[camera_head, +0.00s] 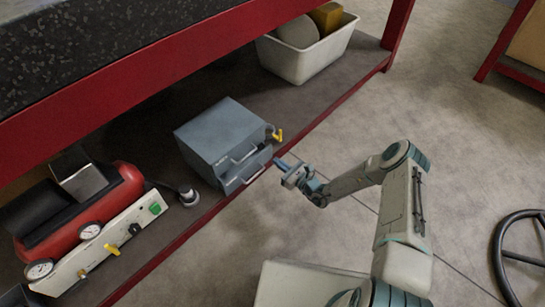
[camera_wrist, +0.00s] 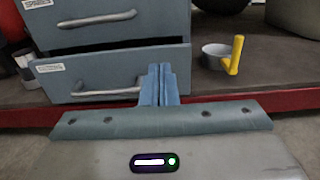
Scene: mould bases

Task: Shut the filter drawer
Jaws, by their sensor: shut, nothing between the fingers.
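A blue-grey cabinet (camera_head: 218,135) with two stacked drawers stands on the lower shelf. The lower drawer (camera_head: 246,174) sticks out past the upper one, and a dark gap shows above its front in the wrist view (camera_wrist: 120,75). The upper drawer (camera_wrist: 160,22) looks closed. Both have a bar handle and a white label; I cannot read the labels surely. My gripper (camera_head: 279,163) is shut and empty, its blue fingers (camera_wrist: 160,72) pointing at the right part of the lower drawer's front, right of its handle. I cannot tell whether they touch it.
A small cup with a yellow handle (camera_wrist: 228,55) is right of the cabinet. A red compressor (camera_head: 110,205) lies left, with a small round metal part (camera_head: 188,196) between. A white bin (camera_head: 305,58) stands at the back. A red beam (camera_wrist: 255,100) edges the shelf; open floor lies in front.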

